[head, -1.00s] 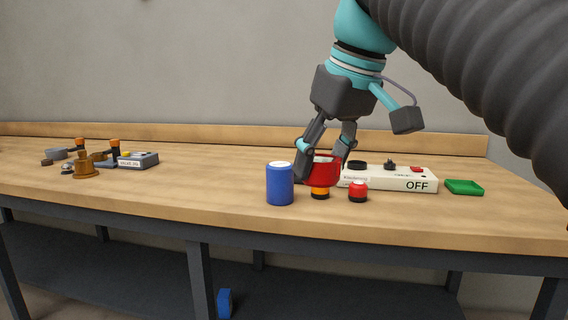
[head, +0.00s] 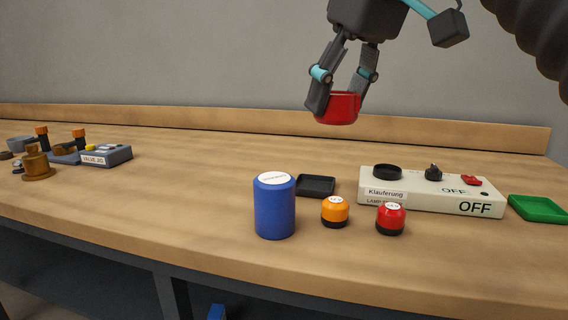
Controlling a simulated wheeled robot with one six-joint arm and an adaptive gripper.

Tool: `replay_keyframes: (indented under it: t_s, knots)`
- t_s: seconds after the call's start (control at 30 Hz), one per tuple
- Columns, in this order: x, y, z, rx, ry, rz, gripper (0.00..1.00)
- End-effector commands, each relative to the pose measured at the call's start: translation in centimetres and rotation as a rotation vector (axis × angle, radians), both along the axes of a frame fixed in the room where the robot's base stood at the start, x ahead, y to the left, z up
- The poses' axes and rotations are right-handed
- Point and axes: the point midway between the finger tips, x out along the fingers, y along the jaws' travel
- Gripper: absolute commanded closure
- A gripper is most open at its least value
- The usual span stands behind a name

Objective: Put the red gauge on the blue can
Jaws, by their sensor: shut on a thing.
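The red gauge (head: 337,110) is a short round red piece held between the fingers of my gripper (head: 340,98), which is shut on it. It hangs well above the table, up and to the right of the blue can, touching nothing below. The blue can (head: 274,212) stands upright near the front of the table, with a white label on its top and nothing on it.
An orange button (head: 335,211) and a red button (head: 390,218) stand right of the can. A black tray (head: 316,186) lies behind it. A white panel (head: 434,192) and green tray (head: 538,208) are at right; a valve box (head: 106,157) is at left.

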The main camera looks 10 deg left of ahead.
Motion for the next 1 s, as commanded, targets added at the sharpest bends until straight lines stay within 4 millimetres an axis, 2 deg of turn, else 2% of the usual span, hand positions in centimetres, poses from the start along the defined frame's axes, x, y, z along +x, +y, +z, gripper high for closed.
replay_keyframes:
  t_s: [0.17,0.6,0.87,1.0]
  knots:
    - [0.8,1.6,-1.0,0.0,0.002,0.007,0.84]
    - [5.5,8.5,-6.1,0.0,0.001,0.007,0.84]
    - [6.5,9.7,-7.4,-0.001,-0.001,0.002,0.84]
    - [6.4,9.7,-9.5,-0.001,0.0,0.001,0.84]
